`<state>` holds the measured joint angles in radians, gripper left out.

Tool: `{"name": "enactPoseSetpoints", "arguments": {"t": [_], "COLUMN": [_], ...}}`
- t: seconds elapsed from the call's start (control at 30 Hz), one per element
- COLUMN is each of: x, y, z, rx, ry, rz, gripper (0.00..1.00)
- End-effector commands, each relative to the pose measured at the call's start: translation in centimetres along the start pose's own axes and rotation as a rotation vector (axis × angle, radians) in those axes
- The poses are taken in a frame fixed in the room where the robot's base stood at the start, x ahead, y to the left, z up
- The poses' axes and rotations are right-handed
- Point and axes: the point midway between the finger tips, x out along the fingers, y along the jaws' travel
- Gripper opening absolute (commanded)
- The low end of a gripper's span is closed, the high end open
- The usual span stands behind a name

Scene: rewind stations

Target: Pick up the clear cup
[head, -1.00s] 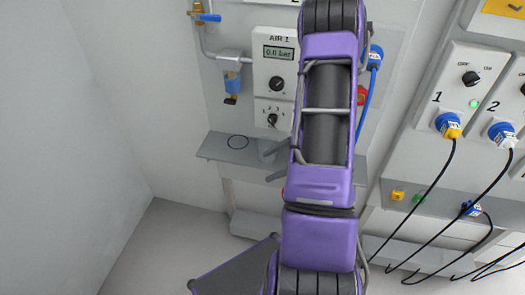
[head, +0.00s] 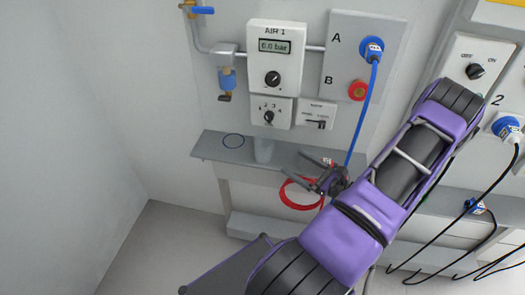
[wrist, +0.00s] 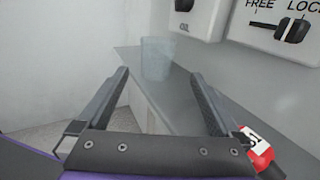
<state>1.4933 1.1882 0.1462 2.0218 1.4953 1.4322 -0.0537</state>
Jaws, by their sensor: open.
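The clear cup (head: 263,150) stands upright on the grey shelf (head: 215,148), below the AIR 1 panel. It also shows in the wrist view (wrist: 157,58), ahead of my fingers and roughly between their lines. My gripper (head: 306,166) is open and empty, to the right of the cup in the head view. In the wrist view its two fingers (wrist: 160,88) are spread wide, with a gap between them and the cup.
A red coiled hose (head: 300,194) hangs by the gripper, and its red end marked 51 (wrist: 262,152) is close to the right finger. The AIR 1 box (head: 275,72) and a lock switch (wrist: 288,28) are above the shelf.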

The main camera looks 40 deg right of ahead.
Motion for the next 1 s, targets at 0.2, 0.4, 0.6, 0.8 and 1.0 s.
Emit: {"name": "enactPoseSetpoints", "arguments": {"t": [0.2, 0.4, 0.6, 0.8, 1.0], "x": [5.0, 7.7, 8.7, 11.2, 13.4], "y": [0.1, 0.1, 0.2, 0.6, 0.5], "z": [-0.1, -0.1, -0.2, -0.9, -0.9], "rx": [0.0, 0.0, 0.0, 0.001, 0.0], "ry": [0.0, 0.001, 0.001, 0.0, 0.001], "rz": [0.005, 0.003, 0.003, 0.005, 0.002], "gripper": [1.0, 1.0, 1.0, 1.0, 1.0]}}
